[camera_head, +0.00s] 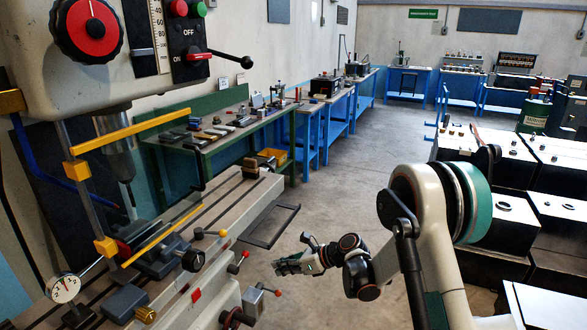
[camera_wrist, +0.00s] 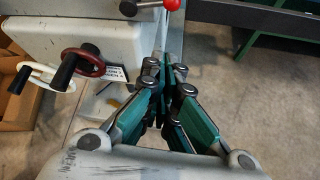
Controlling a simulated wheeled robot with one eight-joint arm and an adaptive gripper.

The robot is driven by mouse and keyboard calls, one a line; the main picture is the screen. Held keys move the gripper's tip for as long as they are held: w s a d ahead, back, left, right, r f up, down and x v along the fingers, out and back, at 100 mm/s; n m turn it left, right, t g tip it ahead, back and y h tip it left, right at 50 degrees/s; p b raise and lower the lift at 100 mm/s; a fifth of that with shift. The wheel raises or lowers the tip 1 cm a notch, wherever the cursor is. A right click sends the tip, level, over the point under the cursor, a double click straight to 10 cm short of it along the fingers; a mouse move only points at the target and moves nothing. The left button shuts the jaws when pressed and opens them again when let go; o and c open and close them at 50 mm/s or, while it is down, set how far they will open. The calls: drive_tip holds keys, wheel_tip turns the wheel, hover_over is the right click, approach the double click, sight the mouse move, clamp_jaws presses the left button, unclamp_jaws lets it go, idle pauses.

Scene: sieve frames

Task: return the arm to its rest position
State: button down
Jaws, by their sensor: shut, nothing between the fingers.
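My arm (camera_head: 430,220) reaches in from the right in the head view, bent, with its wrist low over the open floor. My gripper (camera_head: 284,265) is at its end, pointing left toward the drilling machine, apart from the machine's table in that view. In the wrist view my gripper (camera_wrist: 165,88) has its teal fingers together with nothing between them. The machine's side with its handwheels lies beyond and left of the fingers there. Whether the fingertips are clear of the red-knobbed lever above them cannot be told.
The drilling machine's slotted table (camera_head: 215,215) fills the left, with red-knobbed levers (camera_head: 272,291) sticking out. A green workbench (camera_head: 225,130) and blue benches (camera_head: 335,110) line the wall. Black and white cabinets (camera_head: 490,160) stand at right. Grey floor (camera_head: 350,185) is clear between.

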drive_tip(key=s+d+r+n+t+h, duration=0.1)
drive_tip(key=s+d+r+n+h, duration=0.1)
drive_tip(key=s+d+r+n, duration=0.3)
drive_tip(key=s+d+r+n+h, duration=0.1)
drive_tip(key=s+d+r+n, duration=0.1)
drive_tip(key=r, duration=0.6)
drive_tip(key=s+d+r+n+t+h, duration=0.1)
drive_tip(key=s+d+r+n+h, duration=0.1)
drive_tip(key=s+d+r+n, duration=0.3)
drive_tip(key=s+d+r+n+h, duration=0.1)
drive_tip(key=s+d+n+h, duration=0.1)
drive_tip(key=s+d+n, duration=0.2)
drive_tip(key=s+d+r+n+t+h, duration=0.1)
drive_tip(key=s+d, duration=0.4)
drive_tip(key=s, duration=0.6)
drive_tip(key=s+d+r+n+t+h, duration=0.1)
drive_tip(key=s+d+r+n+h, duration=0.2)
drive_tip(key=s+n, duration=0.3)
drive_tip(key=shift+s+d+n, duration=0.3)
drive_tip(key=shift+s+d, duration=0.35)
drive_tip(key=shift+d, duration=0.1)
drive_tip(key=shift+w, duration=0.1)
